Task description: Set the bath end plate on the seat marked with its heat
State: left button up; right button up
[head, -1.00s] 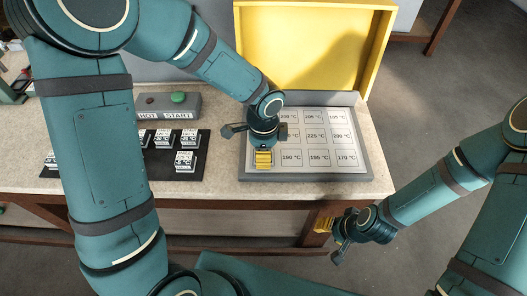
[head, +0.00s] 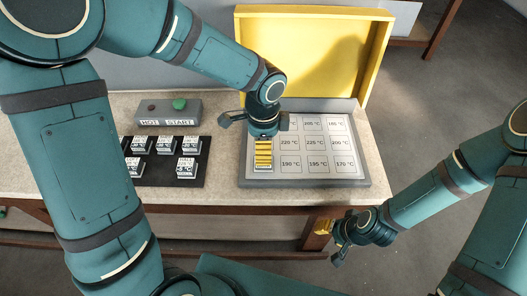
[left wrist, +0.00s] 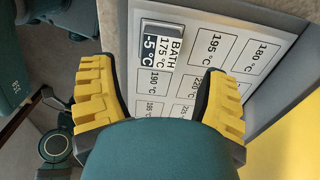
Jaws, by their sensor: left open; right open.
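The bath end plate (left wrist: 158,45) shows in the left wrist view, with a label reading BATH 175 °C and -5 °C. It appears to sit on the corner seat beside the seat marked 190 °C (left wrist: 155,82); the marking under it is hidden. My left gripper (left wrist: 155,72) is open, its yellow fingers apart, with the plate just beyond the fingertips, not gripped. In the head view my left gripper (head: 263,160) is over the front left corner of the seat board (head: 310,182) and hides the plate. My right gripper (head: 331,241) is open and empty, off the table's front edge.
Several other labelled plates stand on a dark mat (head: 160,181) to the left. A grey box (head: 168,114) marked HOT and START, with a green button, stands behind it. A raised yellow panel (head: 315,55) stands behind the board. The board's other visible seats are empty.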

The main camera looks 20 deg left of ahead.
pick_arm(q)
jog(key=shift+r+p, duration=0.5)
jog(key=shift+r, duration=2.3)
